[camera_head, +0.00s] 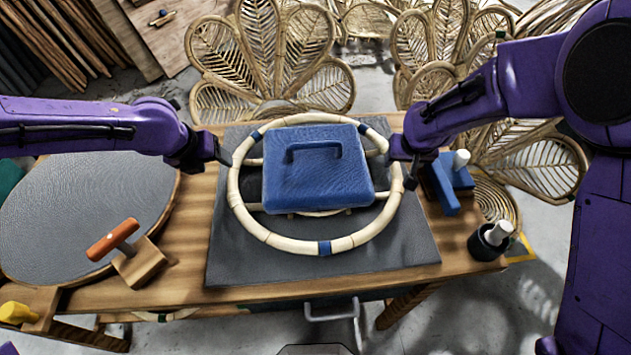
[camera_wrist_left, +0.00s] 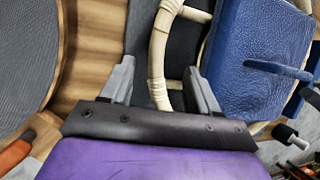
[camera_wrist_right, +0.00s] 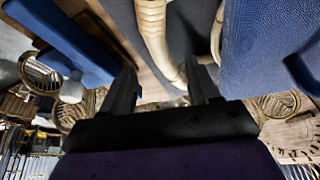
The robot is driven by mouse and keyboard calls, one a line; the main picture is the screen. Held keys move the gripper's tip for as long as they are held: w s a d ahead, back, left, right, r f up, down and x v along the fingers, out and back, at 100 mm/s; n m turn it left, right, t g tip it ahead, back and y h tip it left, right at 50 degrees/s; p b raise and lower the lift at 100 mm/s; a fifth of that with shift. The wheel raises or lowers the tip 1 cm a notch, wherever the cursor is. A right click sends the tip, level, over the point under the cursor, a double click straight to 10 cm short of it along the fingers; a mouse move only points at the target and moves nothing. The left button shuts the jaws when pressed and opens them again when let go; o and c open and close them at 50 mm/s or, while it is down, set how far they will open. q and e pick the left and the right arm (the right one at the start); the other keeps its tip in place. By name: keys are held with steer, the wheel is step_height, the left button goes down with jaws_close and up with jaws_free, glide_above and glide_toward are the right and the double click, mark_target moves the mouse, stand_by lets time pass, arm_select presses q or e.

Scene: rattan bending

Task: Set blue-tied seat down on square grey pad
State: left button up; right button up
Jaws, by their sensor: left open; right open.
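The blue-tied seat (camera_head: 262,228) is a round pale rattan ring with blue bindings and cross bars. It lies on the square grey pad (camera_head: 235,262) in the head view. A blue block with a handle (camera_head: 318,180) sits inside the ring on its bars. My left gripper (camera_head: 226,152) is open at the ring's left side; in the left wrist view its fingers stand on either side of the rim (camera_wrist_left: 157,60). My right gripper (camera_head: 400,168) is open at the ring's right side, its fingers near the rim (camera_wrist_right: 155,35) in the right wrist view. Contact cannot be told.
A round grey panel (camera_head: 85,205) lies at the table's left, with an orange-handled tool (camera_head: 112,240) on a wooden block beside it. A blue clamp-like tool (camera_head: 442,182) and a dark cup (camera_head: 486,243) stand at the right. Rattan chair backs (camera_head: 265,60) stand behind the table.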

steer(key=v, duration=0.4)
steer(key=shift+r, duration=0.1)
arm_select(q)
steer(key=s+a+p, duration=0.1)
steer(key=a+p, duration=0.2)
steer(key=a, duration=0.3)
steer(key=shift+s, duration=0.15)
arm_select(e)
step_height(320, 180, up, 3)
steer(key=shift+r, duration=0.15)
arm_select(q)
step_height(320, 180, up, 9)
steer(key=p, duration=1)
arm_select(e)
step_height(320, 180, up, 10)
